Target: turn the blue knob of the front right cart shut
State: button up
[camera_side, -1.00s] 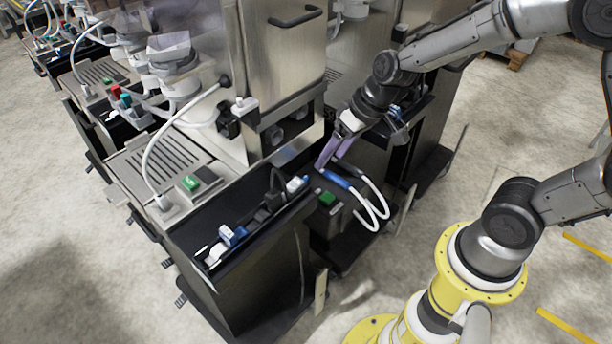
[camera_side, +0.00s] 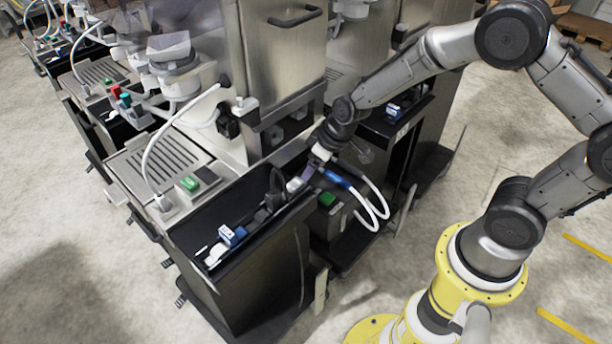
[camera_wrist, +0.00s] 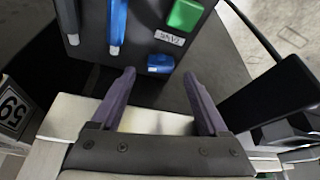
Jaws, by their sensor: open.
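The blue knob (camera_wrist: 160,64) shows in the wrist view as a small blue block at the edge of a dark panel, beside a white label. My gripper (camera_wrist: 159,74) is open, its two purple fingers spread to either side of the knob. The knob appears just beyond the fingertips; I cannot tell whether they touch it. In the side view my gripper (camera_side: 305,175) reaches down at the cart's top edge, and its arm end largely hides the knob there.
White hoses (camera_side: 376,205) loop out on the right. An open black bin (camera_side: 262,240) lies left of my gripper. A steel housing (camera_side: 284,60) stands behind.

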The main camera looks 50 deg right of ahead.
jog(key=shift+x, duration=1.4)
grip_shut()
